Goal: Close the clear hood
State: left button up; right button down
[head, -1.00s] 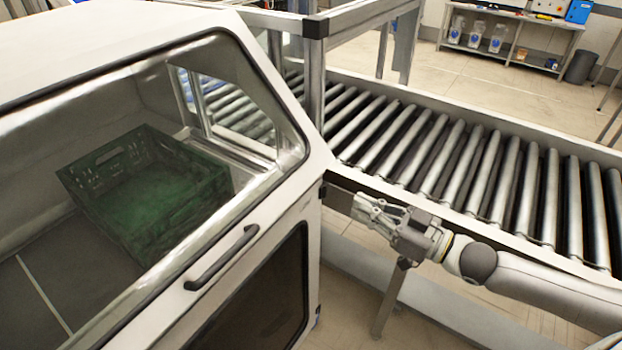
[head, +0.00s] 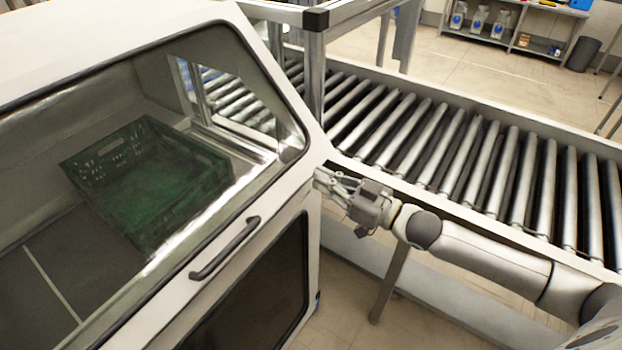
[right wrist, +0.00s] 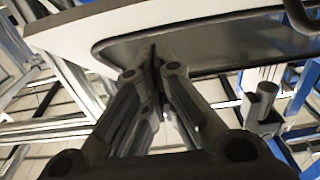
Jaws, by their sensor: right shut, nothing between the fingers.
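The clear hood (head: 310,155) is a white frame around a large dark-edged transparent window, on the left of the head view. A black bar handle (head: 226,248) sits on its lower front edge. I cannot tell whether the hood is fully down. My right gripper (head: 322,178) is shut and empty, with its fingertips close beside the hood's right front corner. In the right wrist view the shut fingertips (right wrist: 157,66) are near a white edge and a dark-rimmed panel; contact is unclear. My left gripper is not in view.
A green crate (head: 100,178) shows behind the hood's window. A roller conveyor (head: 440,150) runs to the right, behind my right arm. A metal frame post (head: 315,75) rises behind the hood's corner. Open floor (head: 350,310) lies in front of the conveyor.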

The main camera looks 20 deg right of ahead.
aim_at(298, 187)
jog(key=shift+w+a+f+p, duration=0.6)
jog(key=shift+w+a+f, duration=0.5)
jog(key=shift+w+f, duration=0.3)
jog(key=shift+t+y, duration=0.4)
jog(key=shift+t, duration=0.2)
jog(key=w+f+b, duration=0.1)
jog(key=b, duration=0.1)
jog(key=w+a+f+b, duration=0.1)
jog(key=b, duration=0.2)
jog(key=w+a+f+b, duration=0.1)
jog(key=f+b, duration=0.1)
jog(key=shift+a, duration=0.1)
jog(key=shift+s+b, duration=0.1)
jog(key=shift+b, duration=0.4)
jog(key=shift+r, duration=0.15)
